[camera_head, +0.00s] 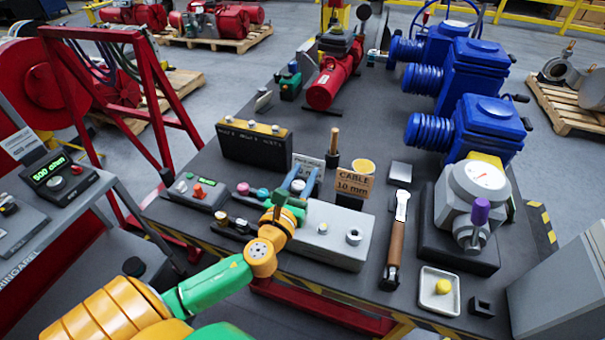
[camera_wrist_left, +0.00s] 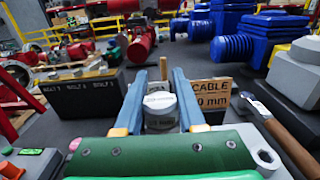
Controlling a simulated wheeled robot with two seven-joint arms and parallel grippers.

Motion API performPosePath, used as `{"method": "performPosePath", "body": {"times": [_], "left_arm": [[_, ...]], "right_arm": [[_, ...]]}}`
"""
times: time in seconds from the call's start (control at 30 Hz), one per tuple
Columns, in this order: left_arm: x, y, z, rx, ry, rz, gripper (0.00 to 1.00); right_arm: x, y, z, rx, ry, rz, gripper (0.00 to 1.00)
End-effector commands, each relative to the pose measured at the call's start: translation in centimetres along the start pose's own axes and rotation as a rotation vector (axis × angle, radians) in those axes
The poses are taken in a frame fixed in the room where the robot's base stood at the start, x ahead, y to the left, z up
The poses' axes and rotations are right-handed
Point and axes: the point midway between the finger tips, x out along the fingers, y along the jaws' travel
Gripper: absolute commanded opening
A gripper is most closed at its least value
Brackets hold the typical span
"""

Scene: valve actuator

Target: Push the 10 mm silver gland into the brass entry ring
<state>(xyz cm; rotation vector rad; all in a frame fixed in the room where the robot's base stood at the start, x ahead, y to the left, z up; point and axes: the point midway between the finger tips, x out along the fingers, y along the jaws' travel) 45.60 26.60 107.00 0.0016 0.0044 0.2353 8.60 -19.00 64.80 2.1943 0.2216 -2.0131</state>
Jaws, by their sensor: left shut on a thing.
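My left gripper (camera_head: 300,180) reaches over the far edge of a grey box (camera_head: 312,250), its blue fingers pointing away. In the left wrist view its fingers (camera_wrist_left: 160,82) are shut on a short silver-grey cylinder (camera_wrist_left: 160,108), which looks like the silver gland. The cylinder sits upright between the fingers. I cannot make out a brass entry ring for certain. My right gripper is not in view.
A wooden "CABLE 10 mm" sign (camera_head: 354,184) stands right of the fingers. A black bolt block (camera_head: 255,147) is to the left. A wooden-handled tool (camera_head: 396,245), a gauge unit (camera_head: 480,185) and a white tray (camera_head: 430,299) lie right. Blue actuators (camera_head: 485,125) stand behind.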

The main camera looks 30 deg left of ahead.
Motion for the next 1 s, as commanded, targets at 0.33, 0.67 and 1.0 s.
{"method": "performPosePath", "body": {"times": [0.33, 0.67, 1.0], "left_arm": [[0.0, 0.0, -4.7, 0.001, 0.0, -0.001, 0.0], [0.0, 0.0, -4.6, 0.001, 0.0, -0.001, 0.0], [0.0, 0.0, -4.5, 0.001, 0.001, 0.0, 0.0]], "right_arm": [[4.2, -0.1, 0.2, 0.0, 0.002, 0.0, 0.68], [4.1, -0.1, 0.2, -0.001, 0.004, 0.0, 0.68], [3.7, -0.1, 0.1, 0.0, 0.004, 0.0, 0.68]]}}
